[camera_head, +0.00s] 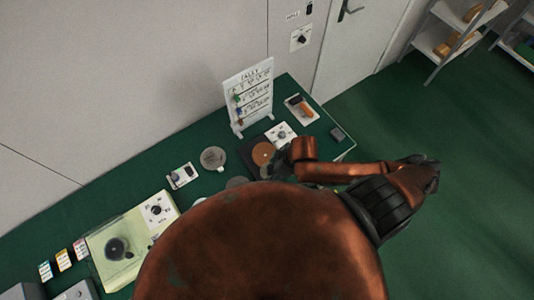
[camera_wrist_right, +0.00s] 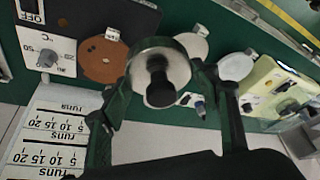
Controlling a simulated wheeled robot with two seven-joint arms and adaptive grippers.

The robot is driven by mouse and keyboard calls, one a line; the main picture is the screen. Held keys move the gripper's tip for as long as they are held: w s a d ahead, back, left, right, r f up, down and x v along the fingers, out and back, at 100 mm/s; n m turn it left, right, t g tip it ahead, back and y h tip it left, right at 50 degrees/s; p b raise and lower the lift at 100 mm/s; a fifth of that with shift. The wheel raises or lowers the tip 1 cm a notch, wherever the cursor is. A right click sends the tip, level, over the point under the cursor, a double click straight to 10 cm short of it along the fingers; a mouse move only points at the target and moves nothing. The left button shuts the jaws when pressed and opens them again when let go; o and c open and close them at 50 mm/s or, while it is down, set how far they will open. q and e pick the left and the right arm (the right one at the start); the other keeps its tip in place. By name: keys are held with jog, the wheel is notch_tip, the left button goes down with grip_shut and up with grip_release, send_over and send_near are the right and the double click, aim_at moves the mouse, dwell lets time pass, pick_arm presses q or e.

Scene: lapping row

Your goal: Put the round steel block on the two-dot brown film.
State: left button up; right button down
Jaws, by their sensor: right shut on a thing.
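My right gripper (camera_wrist_right: 165,78) is shut on the round steel block (camera_wrist_right: 178,62), which has a black knob on top, and holds it between its two dark fingers. In the head view my copper arm hides the block and most of the right gripper. My left gripper is not in view.
Two pale round discs lie on the green table, one (camera_wrist_right: 236,67) clear of the block and one (camera_wrist_right: 192,46) partly behind it. A white tally board (camera_head: 250,95) stands at the back. A pale yellow-green unit (camera_head: 100,240) sits at the left.

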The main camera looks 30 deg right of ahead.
jog(key=w, duration=0.1)
jog(key=w+f+b, duration=0.1)
jog(key=w+d, duration=0.1)
jog(key=shift+f+b, duration=0.25)
jog(key=shift+b, duration=0.05)
jog(key=w+d+f, duration=0.2)
jog(key=w, duration=0.3)
jog(key=p, duration=0.1)
send_over(264, 156)
jog(key=s, duration=0.2)
jog(key=f, duration=0.4)
jog(key=shift+w+d+f, duration=0.15)
jog(key=shift+d+f, duration=0.05)
jog(key=shift+f, duration=0.1)
jog(key=shift+w+d+f, duration=0.25)
jog(key=shift+w+f, duration=0.25)
jog(key=shift+f, duration=0.15)
pick_arm(q)
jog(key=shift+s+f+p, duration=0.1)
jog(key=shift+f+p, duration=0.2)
jog(key=shift+p, duration=0.1)
pick_arm(e)
jog(key=shift+f, duration=1.55)
jog(key=c, duration=0.7)
grip_release()
jog(key=shift+s+f, duration=0.1)
jog(key=shift+s, duration=0.05)
